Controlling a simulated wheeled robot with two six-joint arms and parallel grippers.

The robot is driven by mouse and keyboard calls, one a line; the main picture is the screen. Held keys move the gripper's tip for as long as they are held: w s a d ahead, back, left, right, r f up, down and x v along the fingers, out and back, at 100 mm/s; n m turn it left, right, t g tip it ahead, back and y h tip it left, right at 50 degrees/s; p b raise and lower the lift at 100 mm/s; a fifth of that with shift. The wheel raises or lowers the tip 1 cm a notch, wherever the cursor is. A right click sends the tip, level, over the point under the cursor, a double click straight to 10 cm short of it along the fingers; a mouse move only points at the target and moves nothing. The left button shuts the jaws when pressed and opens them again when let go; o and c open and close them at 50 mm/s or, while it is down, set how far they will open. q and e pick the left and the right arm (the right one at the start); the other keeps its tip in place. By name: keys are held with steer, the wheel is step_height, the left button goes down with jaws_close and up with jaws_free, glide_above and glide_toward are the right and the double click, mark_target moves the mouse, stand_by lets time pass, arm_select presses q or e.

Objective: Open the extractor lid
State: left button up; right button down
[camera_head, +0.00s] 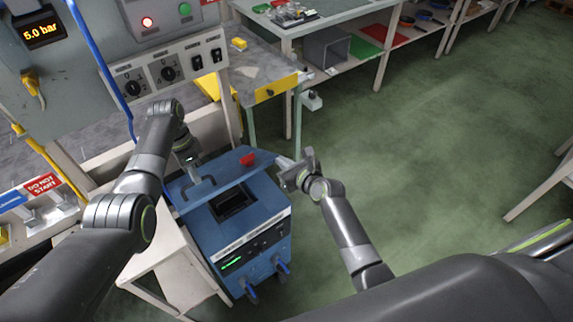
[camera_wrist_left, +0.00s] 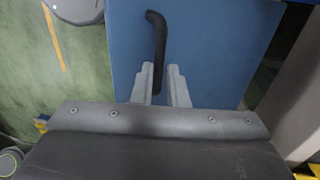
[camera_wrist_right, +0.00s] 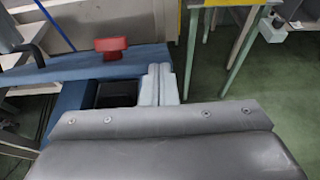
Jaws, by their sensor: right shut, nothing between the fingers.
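The blue extractor (camera_head: 262,222) stands on the floor at lower centre in the head view. Its blue lid (camera_head: 222,178) lies toward the back, with a dark opening (camera_head: 232,203) uncovered in front. The lid carries a black handle (camera_wrist_left: 157,35) and a red knob (camera_head: 248,159). My left gripper (camera_wrist_left: 161,82) is over the lid, its fingers either side of the handle's near end; I cannot tell if they grip it. My right gripper (camera_head: 285,162) is shut and empty at the lid's right end. Its fingertips (camera_wrist_right: 158,72) show close to the lid edge beside the opening; contact is unclear.
A control panel (camera_head: 90,60) with a blue hose stands at the left. Shelved tables line the back. The green floor (camera_head: 430,150) to the right is clear.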

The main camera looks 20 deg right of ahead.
arm_select(q)
steer(key=o, duration=0.4)
steer(key=shift+w+a+f, duration=0.25)
steer(key=shift+a+f, duration=0.05)
steer(key=shift+o, duration=0.2)
steer(key=shift+d, duration=0.1)
steer(key=shift+r, duration=0.1)
